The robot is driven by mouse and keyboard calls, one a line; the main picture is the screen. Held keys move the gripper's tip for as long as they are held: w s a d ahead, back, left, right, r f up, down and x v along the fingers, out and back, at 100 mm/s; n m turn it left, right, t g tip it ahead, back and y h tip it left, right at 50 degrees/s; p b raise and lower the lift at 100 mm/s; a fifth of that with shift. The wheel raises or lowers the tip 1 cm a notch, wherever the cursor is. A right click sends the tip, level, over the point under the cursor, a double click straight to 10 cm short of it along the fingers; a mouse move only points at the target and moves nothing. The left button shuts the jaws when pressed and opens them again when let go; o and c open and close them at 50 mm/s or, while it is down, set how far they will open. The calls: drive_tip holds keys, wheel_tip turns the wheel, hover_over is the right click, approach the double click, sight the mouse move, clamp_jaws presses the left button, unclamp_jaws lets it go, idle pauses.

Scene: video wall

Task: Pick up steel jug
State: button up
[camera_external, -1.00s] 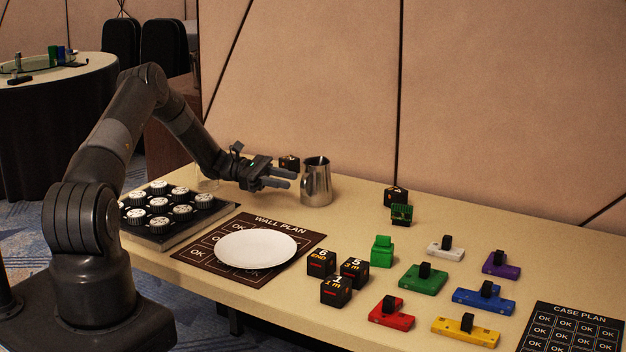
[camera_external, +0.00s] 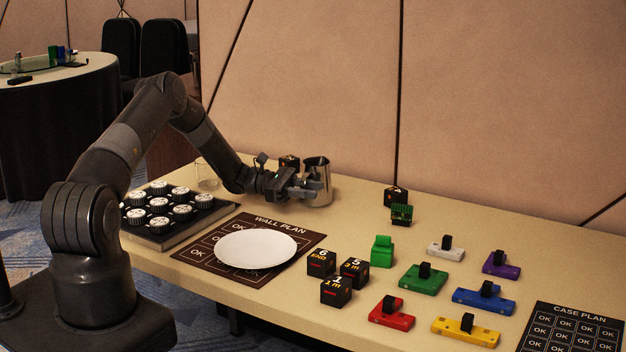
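The steel jug (camera_external: 322,178) stands upright on the beige table near the back wall. It is a shiny metal cylinder with an open top. My gripper (camera_external: 309,187) reaches it from the left, low down, with its fingers at the jug's near left side. The fingers overlap the jug in this view. I cannot tell whether both fingers touch it or how far apart they are.
A black cube (camera_external: 289,163) stands just behind my gripper, left of the jug. A clear glass (camera_external: 207,176) is behind my arm. A white plate (camera_external: 256,248) lies on the wall plan mat (camera_external: 307,243) in front. Several black cubes and coloured blocks stand to the right.

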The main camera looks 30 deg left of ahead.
clamp_jaws()
drive_tip(key=shift+r, duration=0.2)
idle(0.7)
drive_tip(key=shift+a+r, duration=0.1)
drive_tip(key=shift+r, duration=1.1)
drive_tip(key=s+d+r, duration=0.6)
drive_tip(key=d+r, duration=0.2)
drive_tip(key=d, duration=0.1)
drive_tip(key=shift+s+d, duration=0.15)
drive_tip(key=shift+d, duration=0.25)
drive_tip(key=shift+r, duration=0.1)
idle(2.2)
